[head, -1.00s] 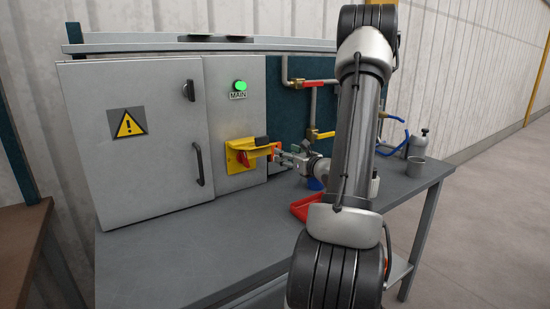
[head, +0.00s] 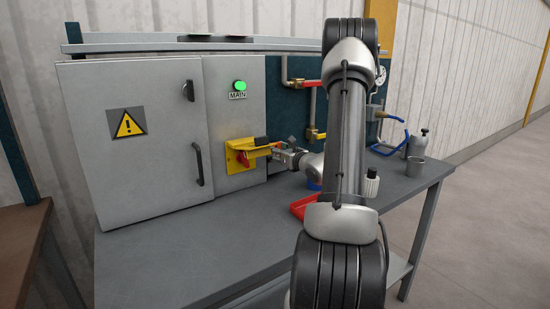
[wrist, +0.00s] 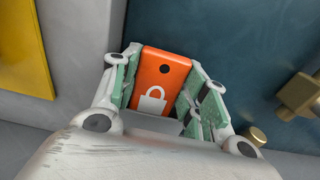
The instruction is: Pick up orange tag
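The orange tag (wrist: 160,80) has a dark hole and a white padlock mark. In the wrist view it sits between the green-padded fingers of my gripper (wrist: 157,88), with a pad against each side edge. My gripper (head: 280,150) is shut on it. In the head view the gripper is just right of the yellow bracket with the red switch (head: 243,157), in front of the cabinet's right edge. The tag cannot be made out in the head view.
The grey cabinet (head: 150,190) stands at left on the grey bench (head: 240,255). Pipes with valves (head: 313,133) run along the blue back panel.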

